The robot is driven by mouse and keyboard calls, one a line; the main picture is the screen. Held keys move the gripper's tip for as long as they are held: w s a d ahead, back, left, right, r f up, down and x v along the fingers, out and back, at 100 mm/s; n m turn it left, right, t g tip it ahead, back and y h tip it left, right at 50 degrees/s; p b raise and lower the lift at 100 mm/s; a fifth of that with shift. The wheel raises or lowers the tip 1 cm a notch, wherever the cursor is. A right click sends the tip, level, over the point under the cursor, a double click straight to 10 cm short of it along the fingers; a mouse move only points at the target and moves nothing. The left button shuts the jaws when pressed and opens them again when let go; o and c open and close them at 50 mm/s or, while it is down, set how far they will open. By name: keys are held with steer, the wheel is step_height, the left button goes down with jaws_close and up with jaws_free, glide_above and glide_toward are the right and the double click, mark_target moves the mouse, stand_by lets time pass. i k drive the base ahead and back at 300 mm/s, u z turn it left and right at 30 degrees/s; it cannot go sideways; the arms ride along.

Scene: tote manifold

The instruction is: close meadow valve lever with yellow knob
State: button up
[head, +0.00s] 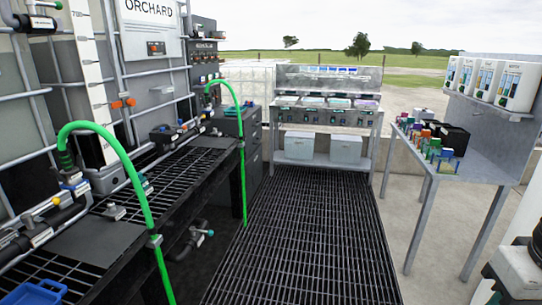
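A pipe valve (62,205) with a small yellowish spot, perhaps a yellow knob, sits low on the left bench beside the green hose's near end. It is too small to tell its lever position, and I can read no meadow label. Another valve (165,133) sits further back along the same pipe run. The only sign I can read says ORCHARD (150,10). My gripper is not in view; a pale part at the lower right may be my own arm.
Green hoses (120,160) arch over the front edge of the black grated bench (150,195). A blue tray (35,291) is at the lower left. The grated walkway (305,235) is clear. A metal table (490,160) with bottles and small boxes stands right; a shelf unit (325,108) stands behind.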

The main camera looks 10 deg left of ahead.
mark_target(26, 218)
steer(key=i, duration=2.8)
steer(key=u, duration=3.3)
